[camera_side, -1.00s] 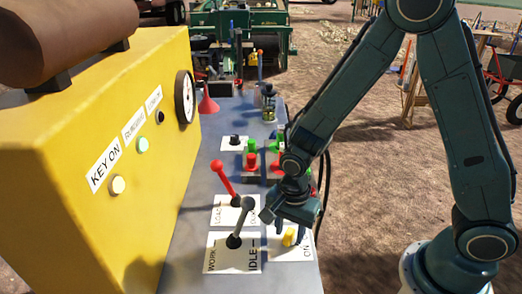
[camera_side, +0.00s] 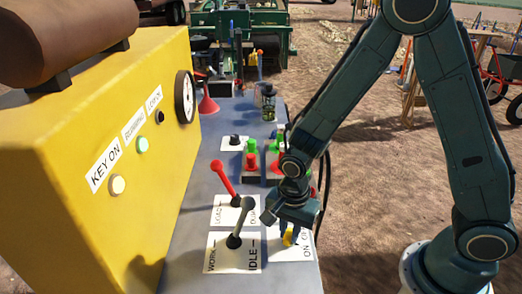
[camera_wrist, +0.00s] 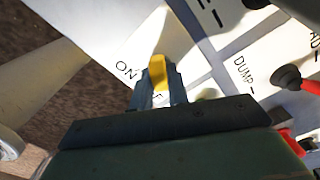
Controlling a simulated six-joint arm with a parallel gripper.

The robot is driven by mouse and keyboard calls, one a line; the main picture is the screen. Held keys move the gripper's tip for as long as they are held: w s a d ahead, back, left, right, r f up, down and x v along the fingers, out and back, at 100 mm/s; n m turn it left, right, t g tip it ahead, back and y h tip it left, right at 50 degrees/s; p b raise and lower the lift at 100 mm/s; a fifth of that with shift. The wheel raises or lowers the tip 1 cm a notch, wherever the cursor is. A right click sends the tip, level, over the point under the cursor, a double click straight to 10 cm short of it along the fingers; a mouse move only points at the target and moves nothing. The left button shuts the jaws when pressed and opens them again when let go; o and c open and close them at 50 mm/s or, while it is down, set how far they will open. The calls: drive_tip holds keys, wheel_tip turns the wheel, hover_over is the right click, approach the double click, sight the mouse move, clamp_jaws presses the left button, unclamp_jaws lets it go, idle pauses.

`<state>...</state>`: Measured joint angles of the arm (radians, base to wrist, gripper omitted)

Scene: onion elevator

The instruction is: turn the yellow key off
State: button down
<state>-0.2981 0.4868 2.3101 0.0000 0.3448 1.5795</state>
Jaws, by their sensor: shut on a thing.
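The yellow key (camera_side: 288,238) stands on a white ON/OFF plate (camera_side: 291,254) at the near right end of the grey bench. My gripper (camera_side: 291,234) is over the plate with its fingers down around the key. In the wrist view the gripper (camera_wrist: 158,88) is shut on the yellow key (camera_wrist: 157,70), whose rounded top shows between the fingers. "ON" reads to the left of the key; the other label is partly hidden by the fingers. I cannot tell which label the key points to. The KEY ON lamp (camera_side: 117,185) on the yellow panel looks pale cream.
A grey WORK/IDLE lever (camera_side: 241,222) and a red LOAD/DUMP lever (camera_side: 224,180) stand close to the left of my gripper. Green and red buttons (camera_side: 251,155) sit behind it. The yellow panel (camera_side: 120,90) walls off the left side. Open ground lies right of the bench.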

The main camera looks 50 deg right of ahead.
sight(290, 231)
drive_tip(key=shift+n, duration=0.3)
drive_tip(key=n, duration=0.5)
drive_tip(key=shift+n, duration=0.3)
drive_tip(key=n, duration=0.5)
drive_tip(key=shift+n, duration=0.3)
drive_tip(key=c, duration=1.4)
unclamp_jaws()
drive_tip(key=shift+o, duration=0.2)
drive_tip(key=shift+r, duration=0.15)
wheel_tip(290, 231, up, 14)
drive_tip(key=shift+f, duration=0.2)
drive_tip(key=shift+r, duration=0.1)
